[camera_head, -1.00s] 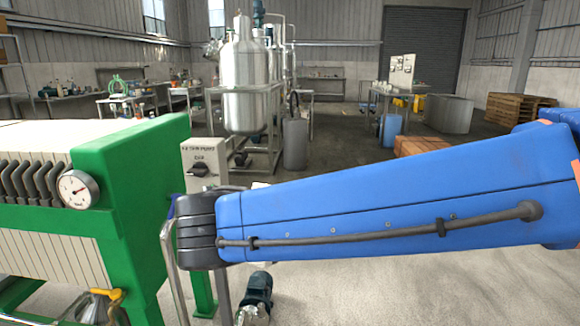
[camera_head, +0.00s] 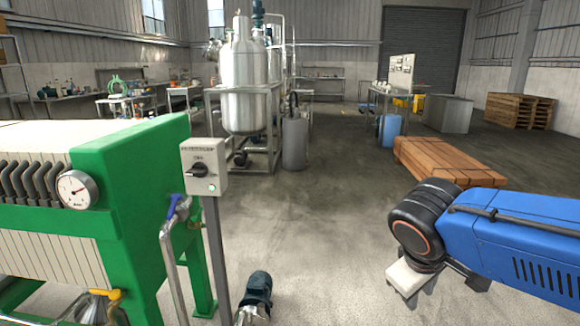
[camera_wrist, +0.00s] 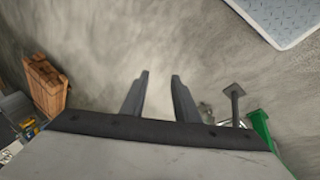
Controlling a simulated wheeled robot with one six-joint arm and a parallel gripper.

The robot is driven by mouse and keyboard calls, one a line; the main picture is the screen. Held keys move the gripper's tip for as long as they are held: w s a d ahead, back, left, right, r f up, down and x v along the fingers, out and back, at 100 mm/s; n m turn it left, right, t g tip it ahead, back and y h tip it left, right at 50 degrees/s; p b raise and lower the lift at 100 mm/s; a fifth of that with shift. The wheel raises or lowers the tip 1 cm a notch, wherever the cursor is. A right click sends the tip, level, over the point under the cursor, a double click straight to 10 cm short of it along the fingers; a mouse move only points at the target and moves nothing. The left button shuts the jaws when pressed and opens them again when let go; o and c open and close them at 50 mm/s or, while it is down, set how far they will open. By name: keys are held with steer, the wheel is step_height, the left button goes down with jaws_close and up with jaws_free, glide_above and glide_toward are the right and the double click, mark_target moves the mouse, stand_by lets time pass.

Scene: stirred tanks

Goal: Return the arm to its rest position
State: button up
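My gripper (camera_wrist: 159,77) shows in the wrist view with its two dark fingers spread apart. Only bare concrete floor shows between and beyond them; nothing is held. In the head view my blue arm reaches in from the right edge, with its black joint at the lower right. The arm is well to the right of the switch box (camera_head: 204,167), which stands on a grey post with a dark knob and a small lit green lamp.
A green-framed filter press (camera_head: 130,190) with a gauge fills the left. A blue-handled valve (camera_head: 178,207) and a small motor (camera_head: 257,288) are near the post. A steel tank (camera_head: 245,80) stands behind. Timber (camera_head: 450,162) lies beyond my arm. The middle floor is clear.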

steer(key=s+d+f+m+t+y, duration=0.1)
steer(key=s+d+f+m+y, duration=0.2)
steer(key=s, duration=0.4)
steer(key=shift+f+m, duration=0.65)
steer(key=shift+m, duration=0.55)
